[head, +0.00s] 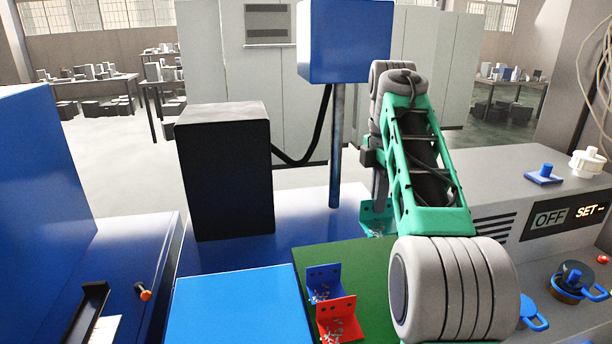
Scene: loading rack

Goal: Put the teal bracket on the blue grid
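The teal bracket (368,219) is an L-shaped piece at the far side of the dark green board (330,258), partly hidden by my arm. My gripper (380,200) points down right at the bracket, with a grey finger showing over it. The arm hides most of the gripper, so I cannot tell whether its fingers are open or closed on the bracket. A flat bright blue panel (235,310) lies left of the green board and is bare; it seems to be the blue grid, though no grid lines show.
A blue bracket (322,283) and a red bracket (338,320) stand on the green board's left side. A black box (226,170) and a post with a blue box (345,40) rise behind. A grey control unit (540,200) with knobs is at right.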

